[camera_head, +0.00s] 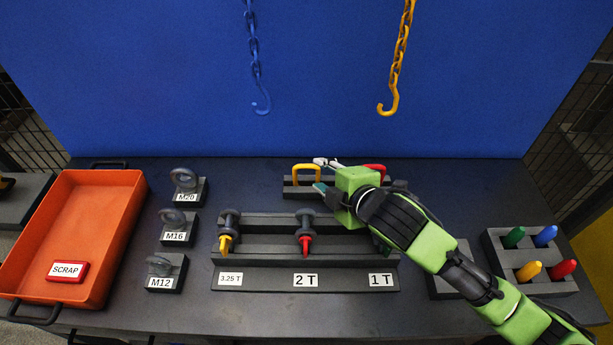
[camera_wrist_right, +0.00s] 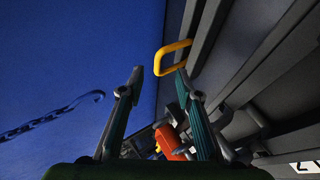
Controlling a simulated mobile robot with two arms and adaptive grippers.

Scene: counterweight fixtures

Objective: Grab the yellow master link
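The yellow master link (camera_head: 307,167) stands upright in a dark rack at the back middle of the table. In the right wrist view the yellow master link (camera_wrist_right: 172,46) is just beyond the fingertips, nearer the right-hand finger. My right gripper (camera_head: 321,175) is just to the right of the link, its fingers pointing left towards it. In the right wrist view my right gripper (camera_wrist_right: 158,74) is open, with nothing between its fingertips. I cannot tell whether a finger touches the link. My left gripper is not in view.
A red link (camera_head: 375,168) stands in the same rack (camera_head: 293,191), right of my gripper. A shackle stand (camera_head: 255,280) is in front. A yellow chain hook (camera_head: 388,108) and a blue hook (camera_head: 262,107) hang behind. An orange scrap tray (camera_head: 100,235) is at left.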

